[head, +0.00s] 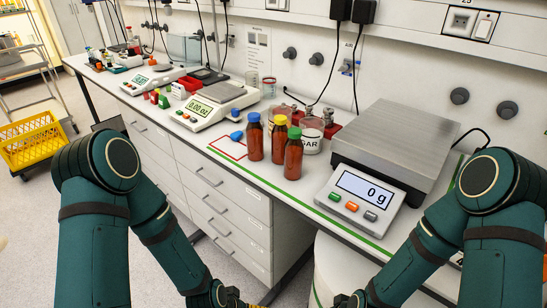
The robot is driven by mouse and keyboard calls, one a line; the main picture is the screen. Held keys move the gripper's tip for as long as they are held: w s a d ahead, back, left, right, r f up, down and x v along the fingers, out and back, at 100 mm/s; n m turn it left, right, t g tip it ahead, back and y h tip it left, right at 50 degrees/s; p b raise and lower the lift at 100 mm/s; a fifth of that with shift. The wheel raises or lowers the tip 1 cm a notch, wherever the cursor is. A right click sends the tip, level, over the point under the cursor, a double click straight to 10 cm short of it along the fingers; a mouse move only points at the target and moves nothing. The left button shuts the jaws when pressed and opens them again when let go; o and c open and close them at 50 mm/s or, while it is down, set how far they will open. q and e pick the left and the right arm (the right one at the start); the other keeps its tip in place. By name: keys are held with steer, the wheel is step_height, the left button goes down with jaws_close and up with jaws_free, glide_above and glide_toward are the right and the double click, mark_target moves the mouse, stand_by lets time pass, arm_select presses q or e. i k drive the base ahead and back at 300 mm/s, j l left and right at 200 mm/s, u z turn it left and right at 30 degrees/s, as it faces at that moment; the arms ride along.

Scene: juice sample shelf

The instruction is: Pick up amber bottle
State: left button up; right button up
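Three amber bottles stand upright and close together on the bench. One has a blue cap (254,141), one a yellow cap (279,145) and the front one a green cap (293,159). The green-capped bottle partly covers the yellow-capped one. No gripper touches the bottles. My two arms reach down to the bottom edge of the head view, well in front of and below the bottles. My gripper fingers are cut off by that edge.
A large scale (392,150) reading 0 g stands right of the bottles. A jar labelled "SUGAR" (311,139) is close behind them. A smaller scale (214,104) and a blue object (236,136) lie to the left.

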mark_target(279, 132)
steer(key=i+j, duration=0.15)
steer(key=j, duration=0.2)
steer(key=i+j, duration=0.1)
steer(key=j, duration=0.2)
steer(key=i+j, duration=0.15)
steer(key=j, duration=0.2)
steer(key=i+j+z, duration=0.1)
steer(key=j, duration=0.25)
